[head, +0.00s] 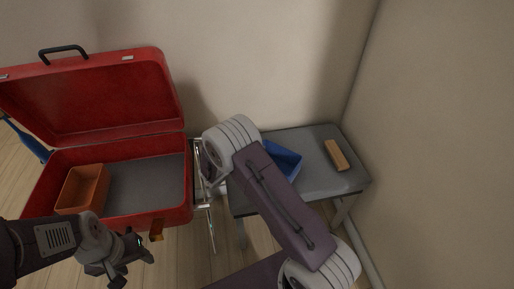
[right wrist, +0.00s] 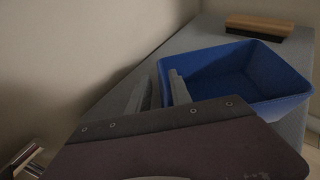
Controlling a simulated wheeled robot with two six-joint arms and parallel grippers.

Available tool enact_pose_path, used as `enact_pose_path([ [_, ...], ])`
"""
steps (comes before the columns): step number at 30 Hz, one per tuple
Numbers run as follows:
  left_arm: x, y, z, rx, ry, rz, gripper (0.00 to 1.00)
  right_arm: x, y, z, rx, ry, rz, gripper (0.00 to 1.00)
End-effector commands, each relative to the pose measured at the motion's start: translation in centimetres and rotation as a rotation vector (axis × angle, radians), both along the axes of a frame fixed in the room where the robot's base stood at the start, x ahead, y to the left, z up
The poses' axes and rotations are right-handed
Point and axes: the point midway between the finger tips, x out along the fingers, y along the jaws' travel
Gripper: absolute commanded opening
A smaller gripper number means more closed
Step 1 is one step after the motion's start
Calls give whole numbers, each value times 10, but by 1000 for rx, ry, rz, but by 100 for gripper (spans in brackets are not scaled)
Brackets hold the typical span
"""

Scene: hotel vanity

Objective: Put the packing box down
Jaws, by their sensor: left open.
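A blue open-topped box (head: 284,160) rests on the grey bench (head: 318,178) and is partly hidden behind my right arm in the head view. In the right wrist view the blue box (right wrist: 275,105) sits just ahead of my right gripper (right wrist: 160,92). Its two fingers stand apart, with the box's near left corner showing between them; I cannot tell whether either finger touches it. An orange-brown box (head: 82,188) sits in the left part of the open red suitcase (head: 150,213). My left gripper (head: 134,266) is open and empty in front of the suitcase.
A wooden brush (head: 337,155) lies on the bench right of the blue box, also in the right wrist view (right wrist: 258,25). Walls close in behind and at the right. The suitcase's lid (head: 95,105) stands raised.

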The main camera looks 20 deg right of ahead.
Motion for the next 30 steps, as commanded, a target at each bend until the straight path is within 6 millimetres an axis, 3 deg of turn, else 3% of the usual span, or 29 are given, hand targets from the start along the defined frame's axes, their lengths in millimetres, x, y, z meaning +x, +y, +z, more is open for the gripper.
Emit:
enact_pose_path([
  [6, 0, 0, 30, 0, 0, 0, 53, -25, 45, 28, 0, 1, 8, 25],
  [12, 0, 0, 45, 0, 0, 0, 53, -46, 78, 42, 0, 0, 5, 25],
  [18, 0, 0, 48, 0, 0, 0, 53, -54, 89, 44, -1, 0, 2, 25],
  [22, 0, 0, 47, 0, 0, 0, 53, -63, 81, 45, 37, -2, -51, 25],
  [23, 0, 0, 47, 0, 0, 0, 53, -73, 73, 46, 76, -4, -107, 25],
  [25, 0, 0, 47, 0, 0, 0, 53, -112, 50, 48, 237, -25, -324, 25],
  [27, 0, 0, 47, 0, 0, 0, 53, -166, 38, 48, 464, -89, -628, 25],
  [30, 0, 0, 47, 0, 0, 0, 53, -227, 54, 50, 797, -254, -1075, 25],
])
